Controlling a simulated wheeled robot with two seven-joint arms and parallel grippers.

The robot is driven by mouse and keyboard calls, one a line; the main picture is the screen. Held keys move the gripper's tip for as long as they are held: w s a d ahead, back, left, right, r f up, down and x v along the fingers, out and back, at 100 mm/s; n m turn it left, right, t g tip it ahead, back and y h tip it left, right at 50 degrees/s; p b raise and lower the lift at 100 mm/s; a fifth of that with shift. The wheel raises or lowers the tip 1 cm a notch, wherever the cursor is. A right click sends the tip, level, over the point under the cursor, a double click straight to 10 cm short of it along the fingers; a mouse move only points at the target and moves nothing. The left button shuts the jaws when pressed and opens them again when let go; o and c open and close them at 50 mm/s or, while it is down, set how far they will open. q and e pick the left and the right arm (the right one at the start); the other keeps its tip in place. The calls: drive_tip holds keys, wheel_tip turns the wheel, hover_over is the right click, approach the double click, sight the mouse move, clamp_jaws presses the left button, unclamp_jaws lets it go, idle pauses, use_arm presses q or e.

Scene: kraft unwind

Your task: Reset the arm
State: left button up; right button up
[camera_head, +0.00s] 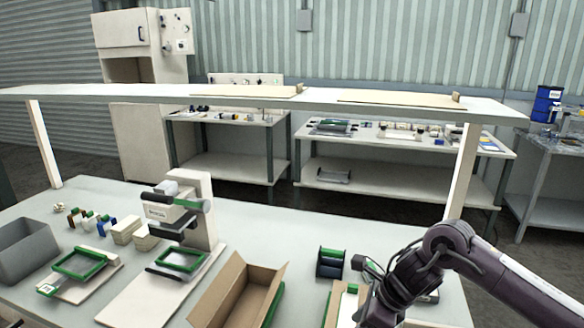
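My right arm (448,252) comes in from the right edge, bends at a dark joint and runs down toward the bottom edge. Its lower end (388,300) is over the front right of the table, close to an open carton with green-edged contents (346,303). No fingertips of my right gripper show, so I cannot see what is between them. My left arm and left gripper are not in the picture.
The pale table (298,218) bears a grey bin (24,252), a green-framed fixture (80,264), a press-like device (205,215), an open cardboard box (232,292) and a dark green-edged holder (330,263). A raised shelf (320,104) spans above. Free tabletop lies behind the holder.

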drive_tip(key=s+a+m+t+y, duration=0.1)
drive_tip(key=s+a+m+t, duration=0.2)
drive_tip(key=a+m, duration=0.55)
drive_tip(key=s+a+m+t+y, duration=0.2)
drive_tip(key=s+a+m+t, duration=0.1)
drive_tip(key=a+m, duration=0.5)
drive_tip(key=s+d+f+m+g+h, duration=0.1)
drive_tip(key=s+d+f+m+h, duration=0.2)
drive_tip(key=s+d+m, duration=0.5)
drive_tip(key=s+d+f+m+g+h, duration=0.25)
drive_tip(key=d+m, duration=0.45)
drive_tip(key=m, duration=0.5)
drive_tip(key=s+d+f+m+g+h, duration=0.1)
drive_tip(key=s+d+f+m+h, duration=0.1)
drive_tip(key=s+d+m, duration=0.7)
wheel_tip(320, 180, down, 32)
drive_tip(key=a+m+g, duration=0.1)
drive_tip(key=a+m, duration=0.1)
drive_tip(key=s+d+f, duration=0.2)
drive_tip(key=s+f, duration=0.6)
drive_tip(key=s, duration=0.1)
drive_tip(key=s+d+f+g, duration=0.1)
drive_tip(key=s+f, duration=0.7)
drive_tip(key=s, duration=0.2)
drive_tip(key=shift+d+f, duration=0.15)
drive_tip(key=shift+d, duration=0.2)
